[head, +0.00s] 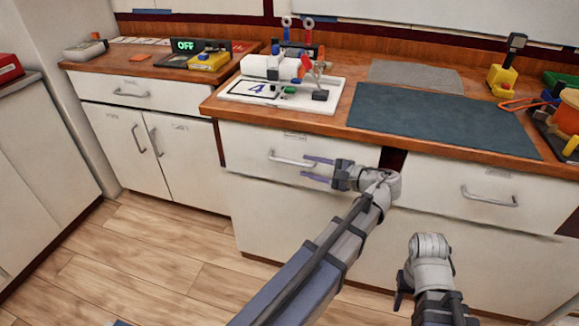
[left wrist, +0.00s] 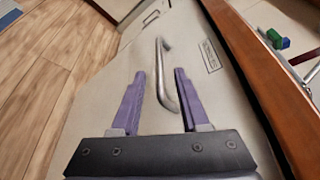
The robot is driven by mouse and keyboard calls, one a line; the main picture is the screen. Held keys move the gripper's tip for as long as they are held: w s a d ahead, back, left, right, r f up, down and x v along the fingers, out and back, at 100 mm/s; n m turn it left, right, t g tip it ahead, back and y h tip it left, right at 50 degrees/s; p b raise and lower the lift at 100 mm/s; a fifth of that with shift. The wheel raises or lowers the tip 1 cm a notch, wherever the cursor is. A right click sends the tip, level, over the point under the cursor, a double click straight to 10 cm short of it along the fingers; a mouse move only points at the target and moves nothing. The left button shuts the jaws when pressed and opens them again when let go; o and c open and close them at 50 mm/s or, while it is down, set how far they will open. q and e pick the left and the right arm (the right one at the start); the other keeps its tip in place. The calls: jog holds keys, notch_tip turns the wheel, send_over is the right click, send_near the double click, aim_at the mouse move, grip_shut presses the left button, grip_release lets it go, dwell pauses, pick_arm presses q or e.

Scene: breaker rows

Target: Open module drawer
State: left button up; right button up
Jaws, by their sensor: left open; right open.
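The module drawer (head: 245,150) is the shut, cream-white drawer under the middle counter, with a small label above its handle. Its metal bar handle (head: 291,160) also shows in the left wrist view (left wrist: 165,75). My left gripper (head: 305,167) is open, its purple fingers pointing at the handle from the right. In the left wrist view the handle lies ahead of and partly between the fingers, closer to the right one; I cannot tell if they touch. My right gripper (head: 399,300) is low at the front, pointing down, its fingers partly hidden.
Another drawer with a bar handle (head: 489,197) is at the right. The wooden countertop (head: 335,120) juts above the drawers and carries a white board (head: 237,97) with devices and a dark mat (head: 440,120).

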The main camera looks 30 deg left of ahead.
aim_at(296, 163)
pick_arm(q)
jog(key=b+x, duration=0.1)
jog(key=x, duration=0.6)
jog(key=shift+a+f, duration=0.1)
jog(key=shift+f, duration=0.05)
jog(key=shift+c, duration=0.3)
grip_shut()
dwell(1.0)
